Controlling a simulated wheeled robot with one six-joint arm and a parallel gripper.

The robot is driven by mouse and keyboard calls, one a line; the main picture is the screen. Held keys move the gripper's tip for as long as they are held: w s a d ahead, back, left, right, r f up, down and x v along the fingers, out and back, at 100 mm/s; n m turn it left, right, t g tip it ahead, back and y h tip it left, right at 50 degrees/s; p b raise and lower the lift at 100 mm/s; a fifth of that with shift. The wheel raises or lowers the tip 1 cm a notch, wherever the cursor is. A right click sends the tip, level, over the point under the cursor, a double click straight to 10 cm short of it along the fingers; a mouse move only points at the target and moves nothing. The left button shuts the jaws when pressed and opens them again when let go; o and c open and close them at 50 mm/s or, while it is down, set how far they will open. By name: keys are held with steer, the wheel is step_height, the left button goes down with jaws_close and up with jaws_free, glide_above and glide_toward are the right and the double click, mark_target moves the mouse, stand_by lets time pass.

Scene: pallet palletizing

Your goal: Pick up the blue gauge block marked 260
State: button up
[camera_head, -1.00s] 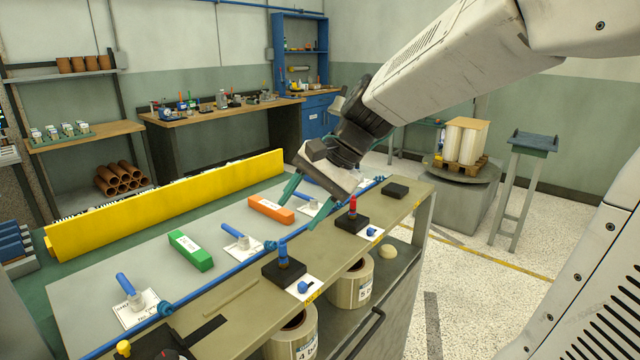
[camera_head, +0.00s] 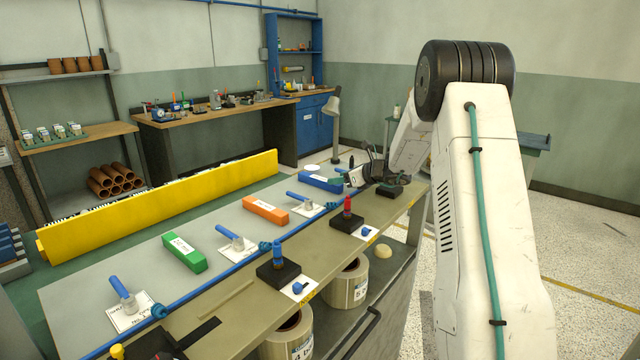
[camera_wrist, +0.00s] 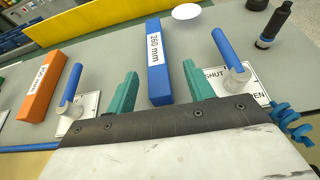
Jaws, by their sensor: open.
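The blue gauge block (camera_wrist: 158,75) lies on the grey worktop in the wrist view, its white label reading 260 mm. It also shows at the far end of the bench in the head view (camera_head: 322,183), partly near my arm. My gripper (camera_wrist: 157,88) is open, with one green finger to the left of the block's near end and the other to its right. Nothing is held. I cannot tell from these views how high the fingers are above the worktop.
An orange block (camera_head: 266,210) and a green block (camera_head: 184,252) lie on the same worktop. Blue-handled levers on white cards (camera_wrist: 232,55) stand on both sides of the 260 block. A blue rail (camera_head: 215,285) runs along the front. A yellow barrier (camera_head: 160,207) stands behind.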

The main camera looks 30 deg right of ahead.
mark_target(320, 182)
steer(key=x, duration=0.5)
steer(key=shift+w+a+f, duration=0.15)
steer(key=shift+a+f, duration=0.2)
steer(key=c, duration=1.1)
